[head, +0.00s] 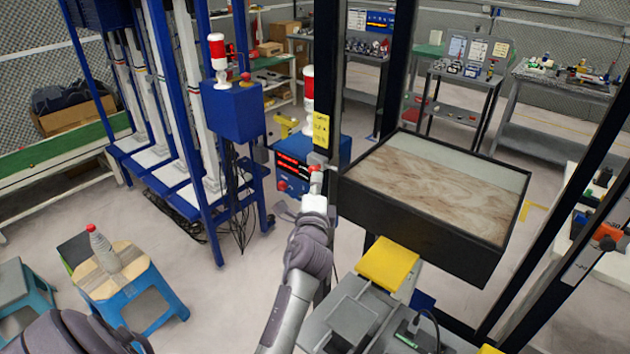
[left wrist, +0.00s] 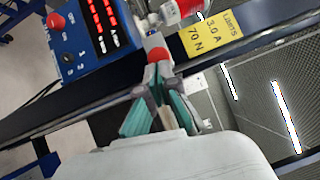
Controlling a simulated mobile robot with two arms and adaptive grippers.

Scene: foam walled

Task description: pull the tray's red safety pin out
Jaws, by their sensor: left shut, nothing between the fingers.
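The tray (head: 408,218) is a black-walled box with a brown-patterned floor, standing between dark posts. A small red part (head: 314,170), which looks like the safety pin, shows at its left corner beside a post. In the left wrist view the red part (left wrist: 159,54) shows just beyond my fingertips. My left gripper (head: 315,190) is right in front of it; in the left wrist view its fingers (left wrist: 158,74) are closed together with nothing between them. Whether the fingertips touch the red part I cannot tell. My right gripper is not in view.
A yellow limits label (left wrist: 214,36) is on the post beside the pin. A blue box with red displays (head: 296,165) stands behind it. A yellow block (head: 388,262) is below the tray. A blue stool (head: 125,285) stands at the lower left, with open floor beyond.

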